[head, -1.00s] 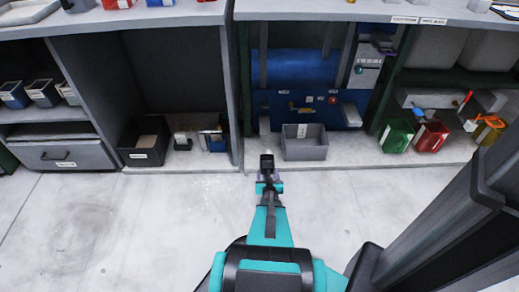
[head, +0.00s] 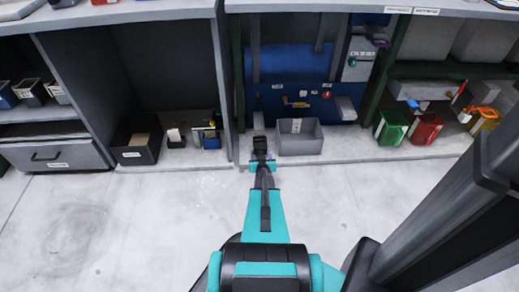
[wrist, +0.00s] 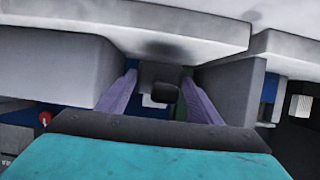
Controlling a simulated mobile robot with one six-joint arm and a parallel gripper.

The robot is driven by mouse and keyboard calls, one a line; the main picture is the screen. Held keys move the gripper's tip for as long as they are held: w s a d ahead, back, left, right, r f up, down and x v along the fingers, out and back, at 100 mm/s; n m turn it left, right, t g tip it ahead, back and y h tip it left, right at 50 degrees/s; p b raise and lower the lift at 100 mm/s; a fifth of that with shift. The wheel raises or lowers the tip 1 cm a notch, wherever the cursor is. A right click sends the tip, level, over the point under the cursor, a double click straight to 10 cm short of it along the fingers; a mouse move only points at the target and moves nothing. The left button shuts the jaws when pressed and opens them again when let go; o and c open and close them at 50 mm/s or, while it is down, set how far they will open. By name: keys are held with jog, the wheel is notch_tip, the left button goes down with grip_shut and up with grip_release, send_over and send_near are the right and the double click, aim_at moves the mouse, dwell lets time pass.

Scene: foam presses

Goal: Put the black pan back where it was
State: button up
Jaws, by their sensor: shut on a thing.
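My gripper (head: 262,158) is shut on a small dark thing, which I take to be the black pan (head: 260,143). It is at the front edge of the low shelf, just left of a grey open bin (head: 300,149). In the wrist view the two lavender fingers of my gripper (wrist: 160,100) stand apart, with the dark pan (wrist: 160,75) between them. The pan's full shape is hidden, and I cannot tell whether it touches the shelf.
A dark divider (head: 234,110) stands left of my gripper. A black labelled box (head: 137,155) sits beyond it. Green (head: 390,130) and red (head: 425,130) bins stand to the right. The grey bin's wall (wrist: 50,65) is close in the wrist view. The floor is clear.

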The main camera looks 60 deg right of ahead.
aim_at(260, 147)
jog(key=w+d, duration=0.1)
jog(key=d, duration=0.1)
jog(key=w+d, duration=0.2)
jog(key=shift+d+b, duration=0.1)
jog(key=shift+b, duration=0.3)
jog(key=shift+w+d, duration=0.35)
jog(key=shift+d, duration=0.15)
jog(key=shift+r+b+x, duration=0.2)
jog(key=shift+b+x, duration=0.3)
jog(key=shift+x, duration=0.6)
jog(key=shift+s+a+f+b, duration=0.1)
jog(key=shift+f+b, duration=0.6)
jog(key=shift+f, duration=0.65)
jog(key=o, duration=1.1)
jog(key=shift+f, duration=0.15)
